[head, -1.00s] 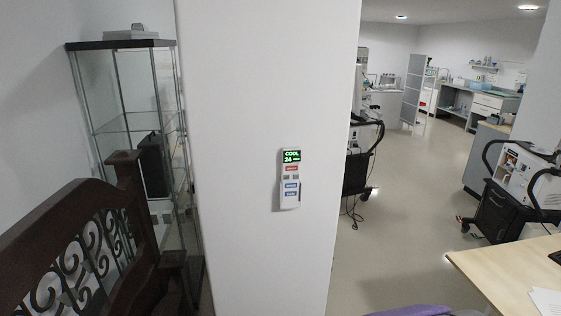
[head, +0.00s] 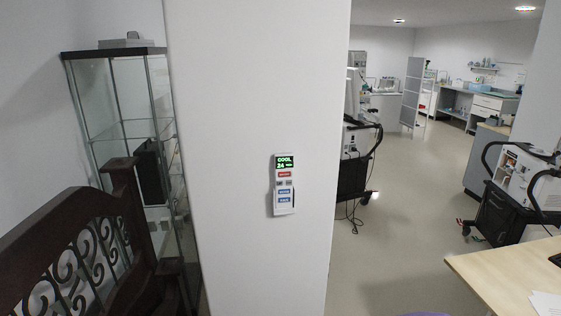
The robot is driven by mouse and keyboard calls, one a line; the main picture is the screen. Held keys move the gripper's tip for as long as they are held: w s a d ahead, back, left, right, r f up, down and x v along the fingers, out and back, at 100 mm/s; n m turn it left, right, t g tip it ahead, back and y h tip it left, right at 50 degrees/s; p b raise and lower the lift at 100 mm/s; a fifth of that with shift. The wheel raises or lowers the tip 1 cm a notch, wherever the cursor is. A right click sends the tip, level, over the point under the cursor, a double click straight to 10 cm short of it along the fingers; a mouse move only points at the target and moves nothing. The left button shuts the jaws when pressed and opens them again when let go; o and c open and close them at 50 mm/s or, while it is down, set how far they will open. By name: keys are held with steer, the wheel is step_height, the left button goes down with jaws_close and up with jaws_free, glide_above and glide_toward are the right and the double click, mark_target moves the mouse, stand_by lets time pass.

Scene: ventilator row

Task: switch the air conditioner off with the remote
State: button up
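The remote (head: 284,185) is a slim white unit on the front face of a white pillar, upright, near the middle of the head view. Its small screen shows green text reading COOL and 24. Below the screen are a red button, small grey buttons and blue buttons. The air conditioner itself is not in view. My gripper is not in view.
The white pillar (head: 240,90) fills the centre. A dark bench (head: 75,255) and a glass cabinet (head: 115,125) stand to its left. A pale desk (head: 490,270) is at lower right. Wheeled machines (head: 525,185) stand beyond. Open floor (head: 400,220) lies right of the pillar.

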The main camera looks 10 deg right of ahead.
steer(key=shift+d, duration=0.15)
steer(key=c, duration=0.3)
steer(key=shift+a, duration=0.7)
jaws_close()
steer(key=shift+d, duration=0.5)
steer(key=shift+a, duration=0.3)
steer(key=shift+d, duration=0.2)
